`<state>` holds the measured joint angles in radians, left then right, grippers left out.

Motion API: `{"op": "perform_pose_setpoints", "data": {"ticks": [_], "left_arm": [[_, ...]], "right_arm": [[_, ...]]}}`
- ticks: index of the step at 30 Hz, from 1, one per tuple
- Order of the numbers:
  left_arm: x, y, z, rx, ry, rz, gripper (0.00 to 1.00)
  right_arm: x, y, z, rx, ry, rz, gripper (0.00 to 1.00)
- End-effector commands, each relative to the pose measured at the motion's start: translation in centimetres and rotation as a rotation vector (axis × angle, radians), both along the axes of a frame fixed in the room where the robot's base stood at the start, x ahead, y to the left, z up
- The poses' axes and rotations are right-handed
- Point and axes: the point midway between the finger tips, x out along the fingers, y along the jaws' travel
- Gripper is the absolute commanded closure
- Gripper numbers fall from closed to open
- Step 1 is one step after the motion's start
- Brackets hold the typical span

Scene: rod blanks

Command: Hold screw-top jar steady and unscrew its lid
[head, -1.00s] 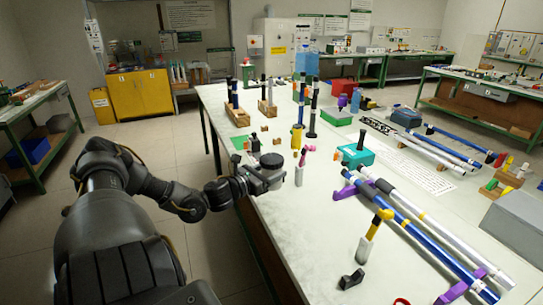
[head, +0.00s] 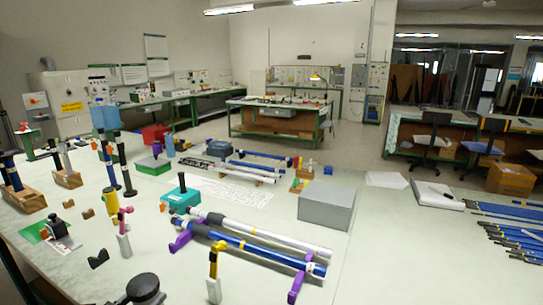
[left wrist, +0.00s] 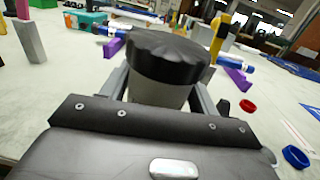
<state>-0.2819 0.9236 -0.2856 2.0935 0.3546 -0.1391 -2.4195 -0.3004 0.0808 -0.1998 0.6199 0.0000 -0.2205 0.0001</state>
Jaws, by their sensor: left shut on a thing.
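The screw-top jar (left wrist: 160,95) stands between the fingers of my left gripper (left wrist: 159,88) in the left wrist view. Its body is pale grey, and its wide black ribbed lid (left wrist: 168,57) sits on top. My left gripper is shut on the jar's body, below the lid. In the head view the black lid (head: 143,287) shows at the bottom edge. The jar's body and most of my left gripper are cut off there. My right gripper is in neither view.
Blue and white rods (head: 250,245) lie on purple supports to the right. A grey box (head: 327,206) and a teal box (head: 181,199) stand behind. A yellow-and-black tool (head: 214,275) stands near the jar. Red (left wrist: 248,106) and blue (left wrist: 295,157) rings lie on the table.

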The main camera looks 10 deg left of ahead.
Motion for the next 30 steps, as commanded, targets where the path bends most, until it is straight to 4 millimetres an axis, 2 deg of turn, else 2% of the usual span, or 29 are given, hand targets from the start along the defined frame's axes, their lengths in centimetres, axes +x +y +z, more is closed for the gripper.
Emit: {"op": "perform_pose_setpoints", "data": {"ticks": [1,3,6,9,12,16,26,30], "left_arm": [[-0.4,-2.5,0.3,-0.015,-0.008,-0.036,0.8],[-1.1,-5.9,0.8,-0.013,-0.009,-0.094,0.8],[-2.0,-9.8,1.9,-0.008,-0.011,-0.165,0.8],[-2.9,-12.7,2.9,-0.005,-0.008,-0.216,0.8],[-3.5,-14.5,3.7,-0.001,-0.005,-0.249,0.8],[-4.0,-15.7,4.2,0.0,-0.002,-0.269,0.8],[-4.1,-16.0,4.3,0.002,0.001,-0.276,0.8],[-3.9,-16.8,4.2,0.003,-0.001,-0.31,0.8]], "right_arm": [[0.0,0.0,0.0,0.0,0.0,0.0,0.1],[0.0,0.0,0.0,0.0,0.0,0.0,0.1],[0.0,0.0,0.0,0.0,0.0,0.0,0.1],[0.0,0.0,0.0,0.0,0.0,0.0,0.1],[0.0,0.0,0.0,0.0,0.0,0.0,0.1],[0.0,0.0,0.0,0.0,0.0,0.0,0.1],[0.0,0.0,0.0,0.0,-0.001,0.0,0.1],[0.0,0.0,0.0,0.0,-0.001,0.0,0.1]]}}
